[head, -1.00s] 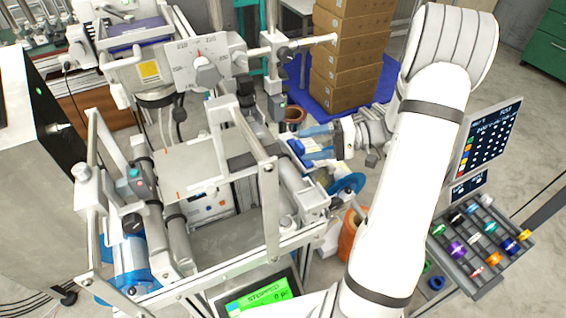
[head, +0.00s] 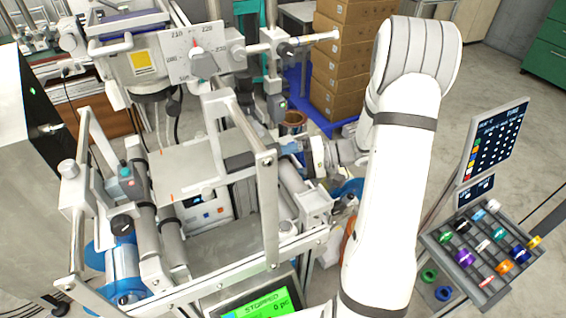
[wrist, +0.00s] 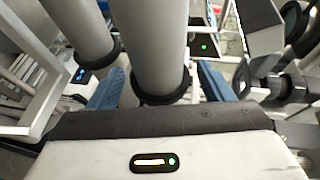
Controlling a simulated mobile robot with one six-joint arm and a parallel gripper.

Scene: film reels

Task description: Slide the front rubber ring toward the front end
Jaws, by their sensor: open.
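In the wrist view a black rubber ring (wrist: 163,90) sits around a thick grey roller (wrist: 158,40), near the roller's lower end in the picture. My gripper (wrist: 161,80) is open, with one blue finger on each side of this roller and its ring. Gaps show between fingers and ring. A second black ring (wrist: 104,56) is around the neighbouring roller (wrist: 78,22) on the left. In the head view my gripper (head: 294,147) is at the machine's right side, partly hidden by the white frame. I cannot make out the rings there.
A white frame post (head: 266,205) stands close to my gripper. A green-lit screen (head: 262,303) is at the machine's front. A rack of coloured rings (head: 484,245) stands on the right, below a dark display panel (head: 497,140). Stacked boxes (head: 358,60) are behind.

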